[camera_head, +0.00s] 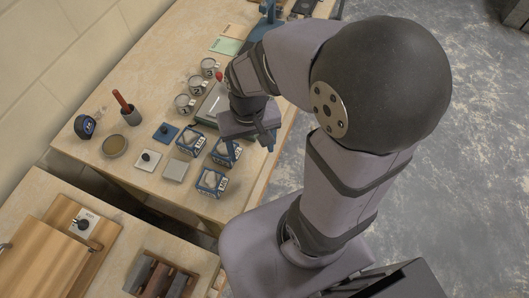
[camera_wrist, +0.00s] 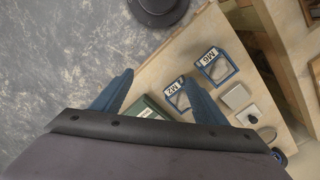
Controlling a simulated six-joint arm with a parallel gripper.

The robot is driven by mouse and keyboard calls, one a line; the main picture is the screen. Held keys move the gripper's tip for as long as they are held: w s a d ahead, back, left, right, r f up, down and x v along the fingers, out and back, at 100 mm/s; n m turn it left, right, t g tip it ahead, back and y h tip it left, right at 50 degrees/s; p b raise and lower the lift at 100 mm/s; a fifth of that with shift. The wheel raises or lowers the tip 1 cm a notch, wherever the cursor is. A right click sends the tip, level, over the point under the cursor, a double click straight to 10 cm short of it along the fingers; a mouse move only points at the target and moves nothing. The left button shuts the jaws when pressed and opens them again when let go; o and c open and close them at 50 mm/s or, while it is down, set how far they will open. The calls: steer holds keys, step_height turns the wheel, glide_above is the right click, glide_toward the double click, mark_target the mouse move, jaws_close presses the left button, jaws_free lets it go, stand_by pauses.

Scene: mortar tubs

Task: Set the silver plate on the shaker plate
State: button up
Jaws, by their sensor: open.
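A plain silver-grey square plate (camera_head: 175,171) lies flat on the table, left of the blue-framed tubs; it also shows in the wrist view (camera_wrist: 235,97). Beside it lies a pale square plate with a black knob (camera_head: 147,160), also in the wrist view (camera_wrist: 248,116). A green-edged flat device (camera_head: 212,104), possibly the shaker, is partly hidden by my arm; part of it shows in the wrist view (camera_wrist: 146,106). I cannot tell its plate clearly. My gripper (camera_head: 252,142) is open and empty, above the table's right edge near the tubs; its blue fingers are apart in the wrist view (camera_wrist: 160,88).
Blue-framed tubs, including M2 (camera_wrist: 177,98) and M6 (camera_wrist: 215,66), stand close together. A second table (camera_head: 40,195) stands in front.

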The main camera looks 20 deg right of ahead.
mark_target(177, 168)
steer(key=shift+o, duration=0.4)
steer(key=s+d+n, duration=0.1)
steer(key=s+d, duration=0.1)
steer(key=s, duration=0.1)
steer(key=shift+d+f, duration=0.1)
steer(key=shift+d, duration=0.1)
